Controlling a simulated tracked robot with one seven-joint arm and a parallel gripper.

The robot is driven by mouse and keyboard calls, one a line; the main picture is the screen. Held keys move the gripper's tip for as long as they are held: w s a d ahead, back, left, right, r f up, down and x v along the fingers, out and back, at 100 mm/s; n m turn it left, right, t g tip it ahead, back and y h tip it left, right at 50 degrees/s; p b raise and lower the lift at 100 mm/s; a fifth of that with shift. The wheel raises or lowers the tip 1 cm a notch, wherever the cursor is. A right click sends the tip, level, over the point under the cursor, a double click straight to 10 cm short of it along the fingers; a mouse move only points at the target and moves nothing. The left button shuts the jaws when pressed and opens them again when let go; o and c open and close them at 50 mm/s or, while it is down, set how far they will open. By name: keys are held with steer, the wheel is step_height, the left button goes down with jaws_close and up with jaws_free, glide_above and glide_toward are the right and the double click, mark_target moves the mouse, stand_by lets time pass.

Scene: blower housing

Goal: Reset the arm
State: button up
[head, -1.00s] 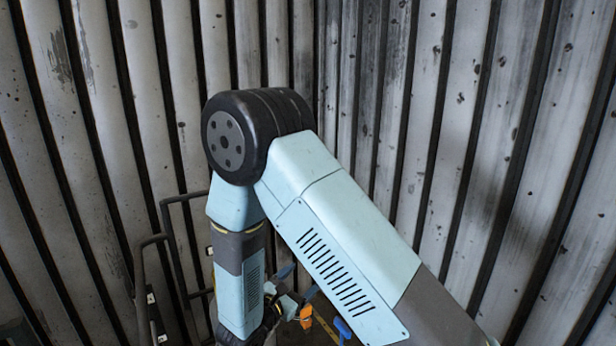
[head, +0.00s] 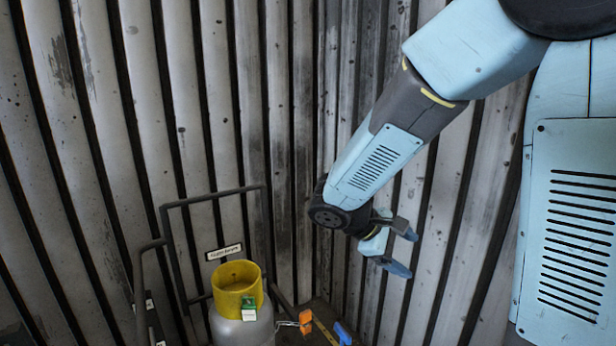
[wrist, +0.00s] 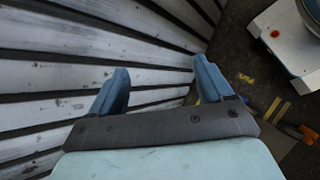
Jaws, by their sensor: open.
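My gripper (head: 402,250) is at the end of my light blue and grey arm, right of centre in the head view. It hangs in the air in front of the ribbed metal wall, and its two blue fingers are apart. In the wrist view my gripper (wrist: 160,84) shows both blue fingers spread, with nothing between them except the wall and floor behind.
A gas cylinder (head: 240,328) with a yellow collar (head: 237,288) stands at lower left, beside a dark tubular frame (head: 163,245). Orange (head: 305,322) and blue (head: 342,333) items lie low near the corner. A white machine (wrist: 285,40) stands at upper right in the wrist view.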

steer(key=s+d+r+m+t+y, duration=0.3)
steer(key=s+r+m+t+y, duration=0.1)
steer(key=s+r+m+y, duration=0.6)
steer(key=shift+s+r+m, duration=0.4)
steer(key=shift+s+r, duration=0.8)
steer(key=shift+s, duration=0.7)
steer(key=shift+d, duration=0.1)
stand_by(0.6)
